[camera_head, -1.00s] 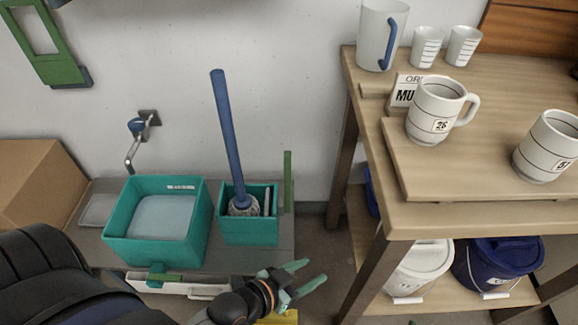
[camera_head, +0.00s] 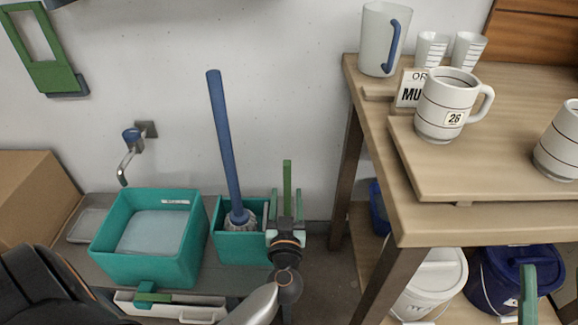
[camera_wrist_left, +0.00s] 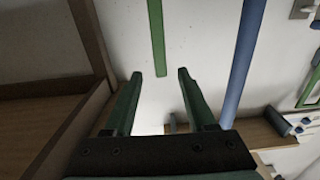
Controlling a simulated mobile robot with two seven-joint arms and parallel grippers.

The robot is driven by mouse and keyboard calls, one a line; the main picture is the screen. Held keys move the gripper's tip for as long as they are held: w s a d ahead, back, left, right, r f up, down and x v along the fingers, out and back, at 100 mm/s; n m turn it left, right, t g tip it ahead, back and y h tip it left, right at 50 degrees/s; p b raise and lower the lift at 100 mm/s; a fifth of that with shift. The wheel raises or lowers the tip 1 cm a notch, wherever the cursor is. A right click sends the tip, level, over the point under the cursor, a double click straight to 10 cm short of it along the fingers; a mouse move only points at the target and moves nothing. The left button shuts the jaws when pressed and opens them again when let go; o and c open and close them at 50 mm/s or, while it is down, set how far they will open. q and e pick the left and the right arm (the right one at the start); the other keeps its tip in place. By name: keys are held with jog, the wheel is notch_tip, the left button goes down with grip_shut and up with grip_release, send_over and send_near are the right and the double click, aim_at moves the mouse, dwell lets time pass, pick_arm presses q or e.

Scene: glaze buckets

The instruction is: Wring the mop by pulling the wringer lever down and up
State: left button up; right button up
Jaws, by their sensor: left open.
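The mop (camera_head: 224,140) has a blue handle and stands leaning slightly in the teal wringer box (camera_head: 243,246), its pale head at the box's top. The green wringer lever (camera_head: 287,178) stands upright at the box's right side. My left gripper (camera_head: 287,205) is open at the lever's lower part, with a finger on each side in the head view. In the left wrist view the lever (camera_wrist_left: 157,38) lies ahead, lined up between the open fingertips. I cannot tell whether they touch it. A green finger of my right gripper (camera_head: 528,290) shows at the lower right edge; the rest is hidden.
A teal basin (camera_head: 150,268) with pale contents stands left of the wringer, below a wall tap (camera_head: 132,138). A wooden table (camera_head: 440,222) with mugs stands close on the right. White (camera_head: 438,280) and blue (camera_head: 503,268) buckets sit on its lower shelf.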

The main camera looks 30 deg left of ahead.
aim_at(287, 175)
pick_arm(q)
jog(key=b+x, duration=0.1)
jog(key=x, duration=0.4)
jog(key=shift+b, duration=0.4)
jog(key=b+x, duration=0.2)
jog(key=x, duration=0.4)
jog(key=shift+d+f, duration=0.1)
jog(key=shift+w+a, duration=0.4)
jog(key=shift+w, duration=0.15)
pick_arm(e)
jog(key=shift+s+a+f+n+y, duration=0.1)
jog(key=shift+s+a+n+y, duration=0.1)
jog(key=shift+s+n+y, duration=0.5)
jog(key=shift+s+a+f+n+y, duration=0.15)
jog(key=shift+s+n+y, duration=0.25)
jog(key=shift+s+y, duration=0.55)
pick_arm(q)
jog(key=shift+c, duration=0.2)
pick_arm(e)
jog(key=shift+w+r, duration=0.15)
jog(key=shift+w, duration=0.05)
pick_arm(q)
grip_shut()
pick_arm(e)
jog(key=shift+y, duration=0.35)
